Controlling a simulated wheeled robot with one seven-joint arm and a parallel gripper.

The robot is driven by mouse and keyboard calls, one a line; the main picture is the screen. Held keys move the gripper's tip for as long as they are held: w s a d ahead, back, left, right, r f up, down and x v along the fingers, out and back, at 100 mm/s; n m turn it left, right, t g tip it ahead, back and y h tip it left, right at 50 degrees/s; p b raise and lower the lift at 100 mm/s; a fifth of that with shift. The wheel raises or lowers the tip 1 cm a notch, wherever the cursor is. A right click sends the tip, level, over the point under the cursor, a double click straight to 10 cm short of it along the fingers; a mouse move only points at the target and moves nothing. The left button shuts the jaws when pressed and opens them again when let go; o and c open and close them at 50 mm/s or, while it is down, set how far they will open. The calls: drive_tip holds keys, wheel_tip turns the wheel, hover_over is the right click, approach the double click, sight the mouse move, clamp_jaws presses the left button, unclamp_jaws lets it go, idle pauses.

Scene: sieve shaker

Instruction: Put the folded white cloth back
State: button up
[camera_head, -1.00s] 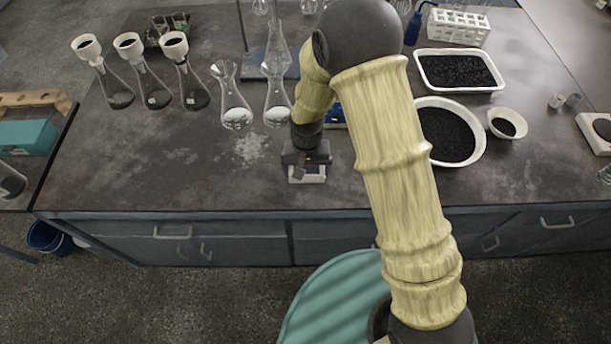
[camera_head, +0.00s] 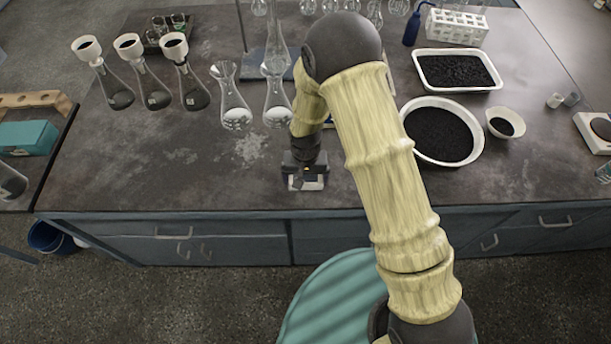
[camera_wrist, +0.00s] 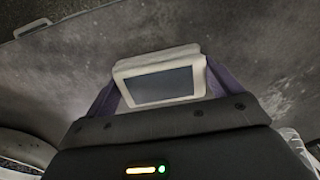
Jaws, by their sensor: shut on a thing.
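My gripper (camera_wrist: 165,92) is shut on a small off-white block with a grey rectangular panel (camera_wrist: 160,84), one dark finger on each side of it. It looks like a rigid cased device with a screen. In the head view my gripper (camera_head: 305,180) is low over the front part of the dark bench, and only a little of the pale block shows there. I cannot tell whether the block touches the bench top. I cannot make out a folded white cloth in either view.
Flasks with white powder (camera_head: 236,112) stand left of my arm; flasks with funnels (camera_head: 150,90) stand farther left. A round white bowl of black grains (camera_head: 474,150), a small bowl (camera_head: 507,123) and a rectangular tray (camera_head: 419,60) lie right. The bench's front left is clear.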

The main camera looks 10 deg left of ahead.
sight(306, 177)
drive_tip(key=o, duration=0.8)
drive_tip(key=shift+f, duration=0.1)
wheel_tip(306, 177, up, 12)
drive_tip(key=b, duration=0.1)
drive_tip(key=shift+r, duration=0.2)
idle(0.4)
drive_tip(key=s+d+r+m+t, duration=0.1)
drive_tip(key=s+d+r, duration=0.1)
drive_tip(key=d, duration=0.6)
drive_tip(key=s+d+r, duration=0.2)
drive_tip(key=d+r, duration=0.2)
drive_tip(key=d, duration=0.5)
drive_tip(key=s+d+r+m+t, duration=0.1)
drive_tip(key=s+d+r, duration=0.2)
drive_tip(key=d, duration=0.5)
drive_tip(key=shift+d+r+m+t, duration=0.3)
drive_tip(key=shift+d+r, duration=0.05)
drive_tip(key=shift+r, duration=0.15)
